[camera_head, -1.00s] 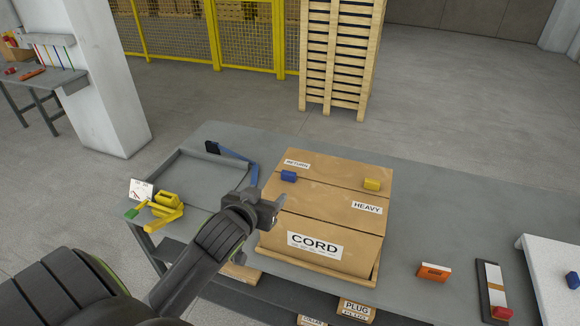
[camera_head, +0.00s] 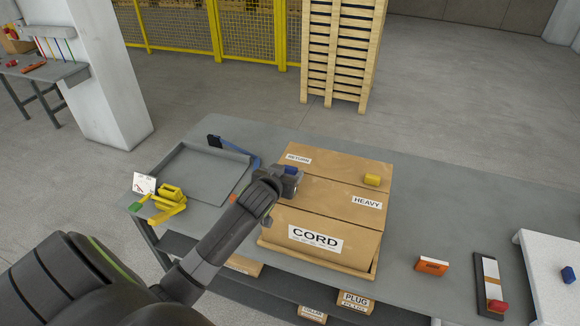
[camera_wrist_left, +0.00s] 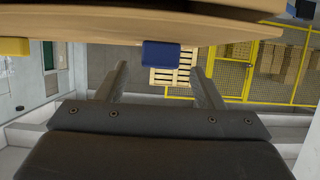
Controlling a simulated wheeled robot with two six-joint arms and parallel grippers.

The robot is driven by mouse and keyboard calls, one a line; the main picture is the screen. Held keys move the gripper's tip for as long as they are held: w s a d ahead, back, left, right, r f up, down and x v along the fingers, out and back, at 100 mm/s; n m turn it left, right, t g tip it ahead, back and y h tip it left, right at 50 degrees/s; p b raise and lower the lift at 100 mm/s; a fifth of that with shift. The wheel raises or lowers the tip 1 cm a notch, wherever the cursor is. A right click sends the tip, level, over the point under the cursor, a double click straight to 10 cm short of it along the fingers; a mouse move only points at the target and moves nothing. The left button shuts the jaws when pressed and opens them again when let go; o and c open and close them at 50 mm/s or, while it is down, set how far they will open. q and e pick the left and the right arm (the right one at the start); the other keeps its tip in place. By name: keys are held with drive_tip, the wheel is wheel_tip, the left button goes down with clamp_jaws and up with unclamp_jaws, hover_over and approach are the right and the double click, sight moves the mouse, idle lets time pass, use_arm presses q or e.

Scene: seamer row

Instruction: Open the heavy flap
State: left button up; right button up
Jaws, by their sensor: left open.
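A closed cardboard box (camera_head: 325,222) stands on the grey bench, its front labelled CORD. Its top carries a RETURN label (camera_head: 298,158) at the back left and a HEAVY label (camera_head: 367,202) at the right. A yellow block (camera_head: 371,180) sits on the top near the HEAVY label and a blue block (camera_head: 291,170) near the RETURN label. My left gripper (camera_head: 287,180) is open, low at the blue block, partly covering it. In the left wrist view the blue block (camera_wrist_left: 161,54) shows between the spread fingers (camera_wrist_left: 160,82), and the yellow block (camera_wrist_left: 14,46) lies off left. My right gripper is out of view.
A grey tray (camera_head: 200,172) with a blue-handled tool (camera_head: 235,152) and yellow tools (camera_head: 168,203) lie left of the box. An orange block (camera_head: 432,265) and a narrow tray (camera_head: 487,280) lie right. The bench (camera_head: 440,205) is clear right behind them.

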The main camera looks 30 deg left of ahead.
sight(289, 170)
use_arm(q)
drive_tip(key=shift+x, duration=2.05)
clamp_jaws()
